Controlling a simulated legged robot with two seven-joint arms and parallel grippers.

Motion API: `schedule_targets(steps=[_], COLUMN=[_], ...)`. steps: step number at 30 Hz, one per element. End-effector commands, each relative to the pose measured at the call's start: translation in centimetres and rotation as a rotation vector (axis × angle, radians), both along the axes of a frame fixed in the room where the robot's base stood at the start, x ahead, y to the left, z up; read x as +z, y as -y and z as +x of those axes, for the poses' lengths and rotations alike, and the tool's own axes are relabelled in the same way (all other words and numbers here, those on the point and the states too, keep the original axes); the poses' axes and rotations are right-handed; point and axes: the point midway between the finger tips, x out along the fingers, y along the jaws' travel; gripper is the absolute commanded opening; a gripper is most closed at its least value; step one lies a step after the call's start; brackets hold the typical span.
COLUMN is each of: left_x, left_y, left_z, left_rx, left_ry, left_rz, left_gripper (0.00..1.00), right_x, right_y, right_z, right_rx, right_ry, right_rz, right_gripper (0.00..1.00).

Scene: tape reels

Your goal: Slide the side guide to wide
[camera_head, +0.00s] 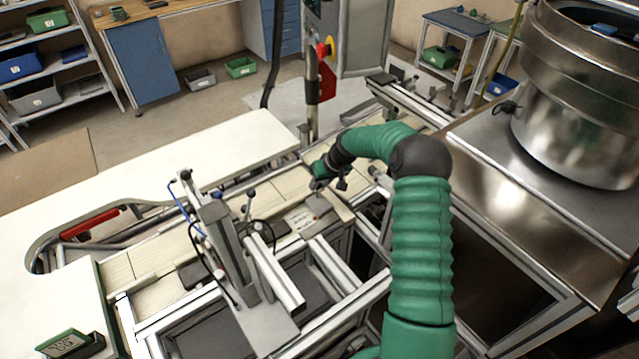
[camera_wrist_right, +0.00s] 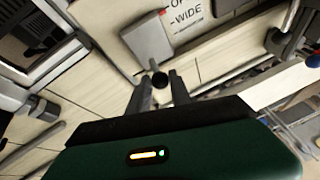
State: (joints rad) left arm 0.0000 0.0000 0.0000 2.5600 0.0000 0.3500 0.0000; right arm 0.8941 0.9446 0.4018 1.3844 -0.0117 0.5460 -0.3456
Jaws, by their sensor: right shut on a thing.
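My right gripper (camera_head: 320,183) reaches down over the pale conveyor from the right, on a green arm. In the right wrist view, its two dark fingers (camera_wrist_right: 162,93) are shut on a round black knob (camera_wrist_right: 159,80). The knob is at the end of a short stem from a grey block (camera_wrist_right: 148,40), which looks like part of the side guide. The block (camera_head: 318,204) lies just in front of the gripper in the head view. Beside it is a white label plate (camera_wrist_right: 188,22) reading "WIDE", with another word cut off above. My left gripper is out of view.
A grey upright fixture (camera_head: 222,240) with blue tubing stands left on the conveyor. A large steel bowl (camera_head: 575,140) stands at the right on a metal bench. A red-and-yellow stop button post (camera_head: 325,70) stands behind. The white table (camera_head: 190,160) at left is mostly clear.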

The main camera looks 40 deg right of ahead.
Motion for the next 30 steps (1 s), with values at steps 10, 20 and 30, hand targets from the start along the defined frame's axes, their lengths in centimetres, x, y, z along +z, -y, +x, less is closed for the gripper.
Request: schedule_targets(steps=[10,20,30], left_x=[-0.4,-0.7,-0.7], left_y=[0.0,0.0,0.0], left_z=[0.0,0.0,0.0], left_rx=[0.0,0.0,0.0], left_ry=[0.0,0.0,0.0], left_rz=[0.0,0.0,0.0], left_gripper=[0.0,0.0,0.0], right_x=[-0.3,-0.1,-0.1], right_y=[0.2,0.4,0.3], right_z=[0.8,2.5,2.5], right_rx=[-0.001,-0.001,0.0], right_ry=[-0.002,-0.002,-0.001], right_rz=[-0.001,-0.001,-0.001], right_gripper=[0.0,0.0,0.46])
